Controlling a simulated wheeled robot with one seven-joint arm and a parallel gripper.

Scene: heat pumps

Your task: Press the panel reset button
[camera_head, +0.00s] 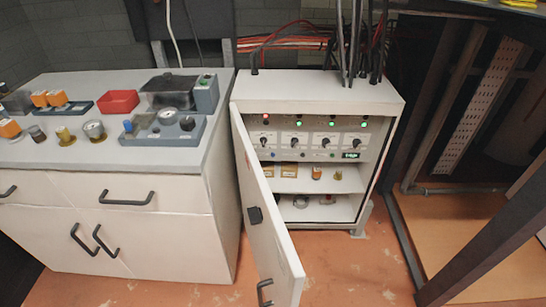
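The white control cabinet (315,88) stands in the middle with its door (262,215) swung open toward me. Its panel (345,135) shows one red lamp (266,118) at the left and three green lamps (331,123) to the right. Black rotary knobs (296,142) sit below the lamps. A lower row of small parts includes a bluish one (272,155) at the left and a green display (350,155) at the right. Labels are too small to read, so I cannot tell which part is the reset button. My gripper is not in view.
The open door's edge juts forward at the panel's left. A white workbench (110,229) with a red tray (118,101) and instruments stands left. Cabinet shelves (318,184) hold small parts. Dark metal framing (498,222) stands right. Orange floor (355,275) is clear before the cabinet.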

